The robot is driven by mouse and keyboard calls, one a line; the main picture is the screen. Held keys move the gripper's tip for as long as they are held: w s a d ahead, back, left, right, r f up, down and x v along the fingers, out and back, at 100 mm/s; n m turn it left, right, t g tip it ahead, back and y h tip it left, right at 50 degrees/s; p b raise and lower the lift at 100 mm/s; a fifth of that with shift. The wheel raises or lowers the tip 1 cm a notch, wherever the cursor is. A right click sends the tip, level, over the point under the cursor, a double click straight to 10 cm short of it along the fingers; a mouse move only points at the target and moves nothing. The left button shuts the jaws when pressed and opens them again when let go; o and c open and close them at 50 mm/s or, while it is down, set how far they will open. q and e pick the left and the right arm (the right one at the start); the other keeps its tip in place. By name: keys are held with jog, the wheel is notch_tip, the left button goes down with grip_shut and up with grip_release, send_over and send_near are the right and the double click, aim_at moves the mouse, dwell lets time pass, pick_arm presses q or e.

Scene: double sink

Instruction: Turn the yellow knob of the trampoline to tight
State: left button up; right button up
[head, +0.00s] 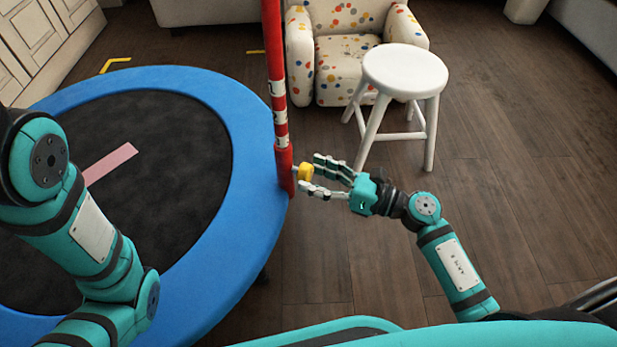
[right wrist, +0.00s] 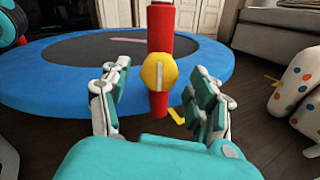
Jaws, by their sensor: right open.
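The trampoline (head: 215,100) has a blue rim and a black mat, and fills the left of the head view. A red post (head: 273,60) with white bands stands at its right edge. The yellow knob (head: 305,172) sits low on the post. In the right wrist view the knob (right wrist: 159,71) faces me, with a pale upright bar across its middle. My right gripper (head: 318,177) is open, its fingertips close to the knob. In the right wrist view its fingers (right wrist: 158,95) are on either side of the knob, apart from it. My left arm shows, but its gripper is out of view.
A white stool (head: 405,72) stands behind my right gripper. A dotted armchair (head: 345,60) is behind it. A pink strip (head: 110,163) lies on the mat. Yellow floor marks (head: 115,64) lie beyond the trampoline. The wooden floor at right is clear.

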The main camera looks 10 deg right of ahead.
jog(key=shift+x, duration=0.9)
jog(key=shift+c, duration=0.2)
jog(key=c, duration=1.1)
